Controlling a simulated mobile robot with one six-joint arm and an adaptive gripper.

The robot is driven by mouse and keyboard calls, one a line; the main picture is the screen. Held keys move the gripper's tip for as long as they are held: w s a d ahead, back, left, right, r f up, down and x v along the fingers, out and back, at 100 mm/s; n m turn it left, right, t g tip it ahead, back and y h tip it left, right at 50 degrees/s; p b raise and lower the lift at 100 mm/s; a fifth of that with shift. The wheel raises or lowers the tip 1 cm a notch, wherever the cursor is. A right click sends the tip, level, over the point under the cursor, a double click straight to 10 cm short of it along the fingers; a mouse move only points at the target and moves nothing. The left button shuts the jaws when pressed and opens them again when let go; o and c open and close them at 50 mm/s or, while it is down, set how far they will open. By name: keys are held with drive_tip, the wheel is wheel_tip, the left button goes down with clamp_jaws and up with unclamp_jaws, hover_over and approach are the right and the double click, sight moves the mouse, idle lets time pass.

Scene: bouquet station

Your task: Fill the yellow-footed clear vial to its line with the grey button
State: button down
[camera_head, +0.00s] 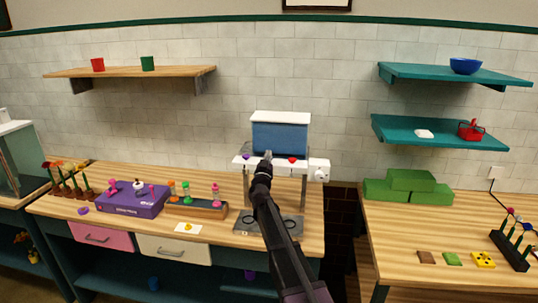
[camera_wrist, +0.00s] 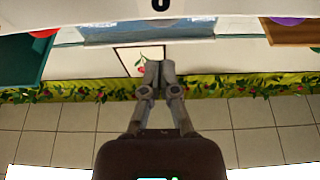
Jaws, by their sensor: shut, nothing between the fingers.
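The dispenser has a blue tank (camera_head: 280,137) with a white lid, above a white bar with a purple button (camera_head: 246,156) at left and a red button (camera_head: 292,160) at right. I cannot make out a grey button; my arm covers the bar's middle. My gripper (camera_head: 267,156) is shut and empty in front of that middle. In the wrist view, its fingertips (camera_wrist: 160,66) are together, with a dark ring-like mark (camera_wrist: 160,5) beyond on a white surface. I cannot clearly identify the yellow-footed vial; a small yellow spot (camera_head: 188,227) shows on a white card.
A wooden rack (camera_head: 196,208) with several coloured pieces and a purple box (camera_head: 130,203) lie left of the dispenser. A grey plate (camera_head: 288,226) lies under it, partly behind my arm. Green blocks (camera_head: 408,188) sit on the right table, across a gap.

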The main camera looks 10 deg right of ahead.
drive_tip(key=b+v, duration=0.2)
drive_tip(key=v, duration=0.6)
drive_tip(key=shift+s+a, duration=0.1)
drive_tip(key=shift+s, duration=0.05)
idle(2.5)
drive_tip(key=s+a+f+n+g+y, duration=0.2)
drive_tip(key=s+f+n+g+y, duration=0.3)
drive_tip(key=f, duration=0.3)
drive_tip(key=s+a+f+n+g+y, duration=0.2)
drive_tip(key=s+f+g+y, duration=0.3)
drive_tip(key=s+f, duration=0.25)
drive_tip(key=s+d+f+m+g+h, duration=0.1)
drive_tip(key=s+d+f+g, duration=0.1)
drive_tip(key=s, duration=0.5)
drive_tip(key=s+d+f+m+g+h, duration=0.1)
drive_tip(key=s+d+f+g, duration=0.2)
drive_tip(key=s, duration=0.4)
drive_tip(key=s+d+f+m+g+h, duration=0.1)
drive_tip(key=s+d+f+g, duration=0.2)
drive_tip(key=s+g, duration=0.3)
drive_tip(key=shift+s+d+f, duration=0.25)
drive_tip(key=shift+s+f, duration=0.55)
drive_tip(key=shift+s, duration=0.25)
